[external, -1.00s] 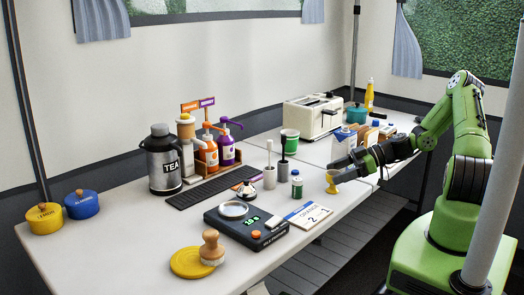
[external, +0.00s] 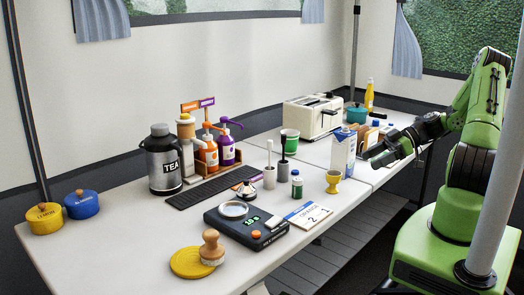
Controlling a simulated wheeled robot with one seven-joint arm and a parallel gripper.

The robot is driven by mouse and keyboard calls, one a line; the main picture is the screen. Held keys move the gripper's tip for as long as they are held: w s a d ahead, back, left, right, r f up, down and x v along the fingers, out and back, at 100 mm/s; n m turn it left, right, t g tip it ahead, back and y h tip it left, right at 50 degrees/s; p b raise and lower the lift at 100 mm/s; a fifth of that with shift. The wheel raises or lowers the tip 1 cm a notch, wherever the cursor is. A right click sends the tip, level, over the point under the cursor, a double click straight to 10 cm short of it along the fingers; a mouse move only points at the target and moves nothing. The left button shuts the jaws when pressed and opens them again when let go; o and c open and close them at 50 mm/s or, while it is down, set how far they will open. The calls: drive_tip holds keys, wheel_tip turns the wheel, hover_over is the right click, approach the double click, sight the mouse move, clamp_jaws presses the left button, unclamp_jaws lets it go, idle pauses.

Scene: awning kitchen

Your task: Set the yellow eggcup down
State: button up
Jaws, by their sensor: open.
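The yellow eggcup (external: 333,182) stands upright on the white table near its front edge, in the right half of the external view. Nothing is holding it. My gripper (external: 376,160) is open and empty, to the right of the eggcup and apart from it, a little above the table.
A blue and white carton (external: 343,151) stands just behind the eggcup. A toaster (external: 313,116) and a green cup (external: 289,142) stand farther back. The front table edge is close to the eggcup.

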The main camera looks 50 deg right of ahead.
drive_tip(key=s+a+r+m+g+h, duration=0.2)
drive_tip(key=s+a+r+g+h, duration=0.3)
drive_tip(key=a, duration=0.3)
drive_tip(key=s+a+r+m+t+h, duration=0.1)
drive_tip(key=s+a+r+m+h, duration=0.1)
drive_tip(key=s+r+m, duration=0.1)
drive_tip(key=s+a+r+m+t+h, duration=0.1)
drive_tip(key=s+r+m, duration=0.3)
drive_tip(key=r, duration=0.4)
drive_tip(key=shift+s+a+r+h, duration=0.2)
drive_tip(key=shift+s+a+h, duration=0.6)
drive_tip(key=shift+a, duration=0.05)
